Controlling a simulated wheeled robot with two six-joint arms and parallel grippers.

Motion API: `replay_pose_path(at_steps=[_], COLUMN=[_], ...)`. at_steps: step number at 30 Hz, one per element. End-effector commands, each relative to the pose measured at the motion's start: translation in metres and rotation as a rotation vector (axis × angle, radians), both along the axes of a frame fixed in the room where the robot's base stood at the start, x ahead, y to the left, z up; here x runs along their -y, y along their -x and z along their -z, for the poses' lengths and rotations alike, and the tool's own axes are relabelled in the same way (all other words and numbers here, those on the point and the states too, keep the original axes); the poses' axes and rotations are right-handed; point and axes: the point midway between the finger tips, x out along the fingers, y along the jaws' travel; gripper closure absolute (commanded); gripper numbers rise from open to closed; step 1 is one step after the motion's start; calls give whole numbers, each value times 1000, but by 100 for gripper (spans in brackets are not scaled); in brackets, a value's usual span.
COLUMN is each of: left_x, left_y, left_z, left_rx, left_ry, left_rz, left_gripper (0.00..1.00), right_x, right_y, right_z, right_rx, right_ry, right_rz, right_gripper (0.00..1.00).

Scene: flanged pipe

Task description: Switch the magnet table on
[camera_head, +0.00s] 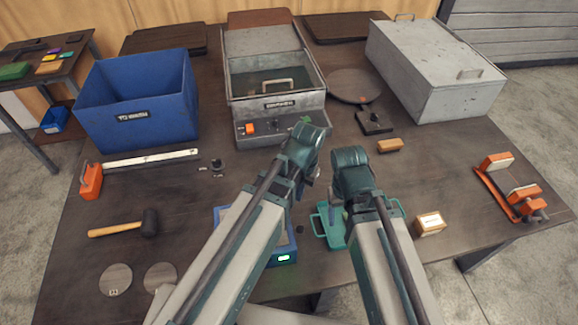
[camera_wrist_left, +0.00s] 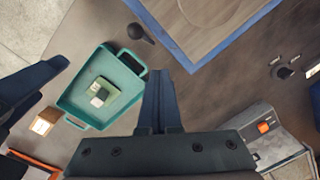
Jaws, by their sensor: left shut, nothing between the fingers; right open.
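A blue-framed plate with a lit green display (camera_head: 284,257) is partly covered by my left arm in the head view; its blue rim (camera_wrist_left: 185,55) shows in the left wrist view. A dark rotary knob (camera_head: 216,164) with small pale labels sits on the table; it also shows in the left wrist view (camera_wrist_left: 283,71). I cannot tell which is the magnet table's switch. My left gripper (camera_wrist_left: 160,80) is shut and empty, above the tabletop between the blue rim and a teal tray. My right gripper (camera_head: 343,200) is open near that tray, its fingers mostly hidden.
The teal tray (camera_wrist_left: 70,98) holds a green-and-white block (camera_wrist_left: 100,94). A grey machine (camera_head: 280,128) with an orange button stands behind my left gripper. A blue bin (camera_head: 140,105), a mallet (camera_head: 148,223) and a grey case (camera_head: 440,75) surround it. The front left has some bare table.

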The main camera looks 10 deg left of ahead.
Motion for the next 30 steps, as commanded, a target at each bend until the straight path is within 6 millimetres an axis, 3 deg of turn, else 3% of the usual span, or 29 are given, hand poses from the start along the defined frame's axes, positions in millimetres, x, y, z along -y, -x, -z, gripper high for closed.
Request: replay_pose_path(at_steps=[1,6,15,30], left_x=[-4,-16,-36,-44], left_y=[-14,-44,-81,-93], left_z=[0,0,1,1], left_rx=[2,10,22,27], left_ry=[6,29,58,68], left_rz=[-16,-59,-116,-135], left_gripper=[100,100,100,100], right_x=[0,0,0,0], right_y=[0,0,0,0], right_z=[0,0,0,0], right_rx=[0,0,0,0], right_ry=[0,0,0,0], right_rz=[0,0,0,0], right_gripper=[30,30,30,30])
